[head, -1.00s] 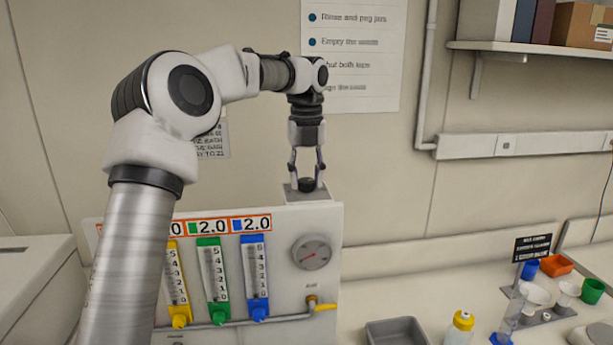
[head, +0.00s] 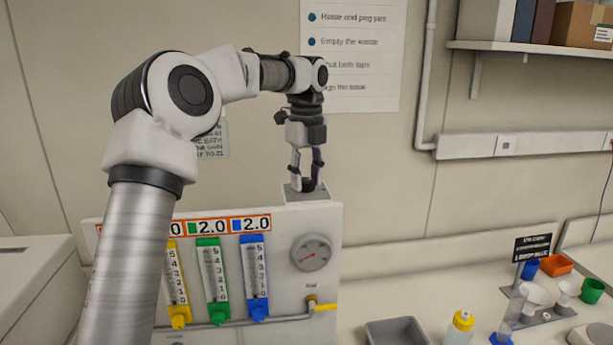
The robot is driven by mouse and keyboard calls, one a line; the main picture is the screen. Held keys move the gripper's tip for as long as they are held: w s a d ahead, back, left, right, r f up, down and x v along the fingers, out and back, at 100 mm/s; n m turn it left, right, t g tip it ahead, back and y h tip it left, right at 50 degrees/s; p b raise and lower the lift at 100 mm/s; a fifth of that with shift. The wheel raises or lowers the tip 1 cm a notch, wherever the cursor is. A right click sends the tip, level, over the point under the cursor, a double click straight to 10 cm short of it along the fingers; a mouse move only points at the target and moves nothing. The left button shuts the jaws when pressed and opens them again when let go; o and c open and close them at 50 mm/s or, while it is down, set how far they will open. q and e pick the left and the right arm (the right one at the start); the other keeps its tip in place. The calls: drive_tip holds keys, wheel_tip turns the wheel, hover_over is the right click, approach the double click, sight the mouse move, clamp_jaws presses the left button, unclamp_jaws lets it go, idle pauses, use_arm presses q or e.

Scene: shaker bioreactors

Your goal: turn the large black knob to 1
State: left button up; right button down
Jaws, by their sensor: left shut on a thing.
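The large black knob (head: 307,186) sits on a small grey plate (head: 293,195) on top of the white panel unit, in the upper middle of the head view. My left gripper (head: 306,184) points straight down from above and is shut on the knob, its fingers on either side. The fingers hide much of the knob. Its pointer and any scale marks are too small or hidden to read. My right gripper is not in view.
The panel front carries yellow, green and blue flow tubes (head: 213,280), a round gauge (head: 311,252) and a yellow-handled tap (head: 324,307). A grey tray (head: 396,332), a yellow-capped bottle (head: 460,326) and small cups stand on the bench to the right.

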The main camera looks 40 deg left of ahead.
use_arm(q)
drive_tip(key=n, duration=0.7)
drive_tip(key=shift+f, duration=0.15)
drive_tip(key=n, duration=0.8)
drive_tip(key=shift+f+n, duration=0.1)
drive_tip(key=shift+n, duration=0.2)
drive_tip(key=n, duration=0.3)
drive_tip(key=shift+n, duration=0.3)
drive_tip(key=n, duration=0.3)
drive_tip(key=shift+n, duration=0.3)
drive_tip(key=n, duration=0.3)
drive_tip(key=shift+n, duration=0.3)
drive_tip(key=n, duration=0.4)
